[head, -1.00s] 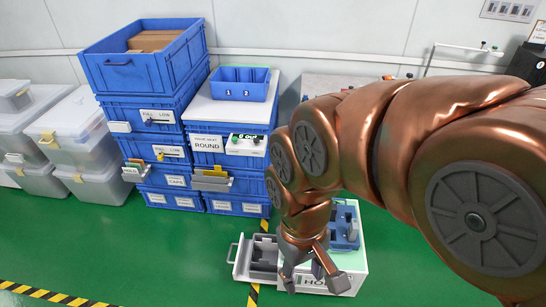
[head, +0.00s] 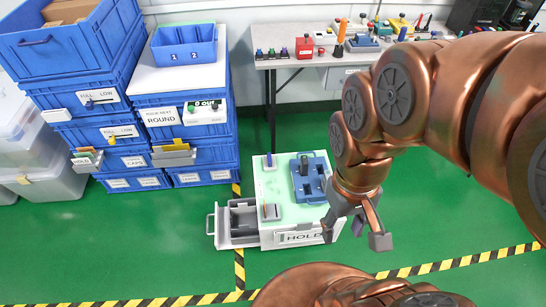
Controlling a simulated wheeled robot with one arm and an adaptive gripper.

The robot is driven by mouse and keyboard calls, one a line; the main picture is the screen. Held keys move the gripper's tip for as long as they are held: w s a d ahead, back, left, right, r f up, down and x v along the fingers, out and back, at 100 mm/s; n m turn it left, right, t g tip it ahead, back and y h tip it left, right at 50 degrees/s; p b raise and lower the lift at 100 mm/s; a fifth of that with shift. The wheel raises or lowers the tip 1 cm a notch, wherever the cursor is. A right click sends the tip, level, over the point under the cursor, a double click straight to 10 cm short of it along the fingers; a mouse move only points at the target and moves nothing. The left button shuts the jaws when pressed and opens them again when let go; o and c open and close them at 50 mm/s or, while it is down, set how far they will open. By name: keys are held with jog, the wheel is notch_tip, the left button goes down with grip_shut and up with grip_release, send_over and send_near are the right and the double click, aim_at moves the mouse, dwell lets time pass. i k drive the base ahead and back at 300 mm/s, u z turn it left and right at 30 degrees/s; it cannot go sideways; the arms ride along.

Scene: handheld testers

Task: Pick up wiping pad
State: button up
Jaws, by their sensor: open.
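My gripper (head: 353,238) is open and empty, pointing down at the right front corner of a low white cabinet with a pale green top (head: 285,186). A blue holder (head: 309,180) with recesses and an upright dark part stands on that top. A small grey piece with a thin upright part (head: 270,211) sits near the top's front left, and a small pale block with a dark part (head: 269,162) is behind it. I cannot tell which thing, if any, is the wiping pad.
A grey compartmented drawer (head: 222,236) stands open on the cabinet's left. Stacked blue crates (head: 110,132) rise at the left. A grey workbench (head: 300,62) with many small items stands behind. Green floor is clear in front, crossed by striped tape (head: 465,262).

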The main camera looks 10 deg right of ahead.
aim_at(270, 161)
jog(key=z, duration=0.2)
jog(key=k, duration=0.35)
jog(key=u, duration=1.2)
jog(key=i, duration=1.25)
jog(key=z, duration=0.25)
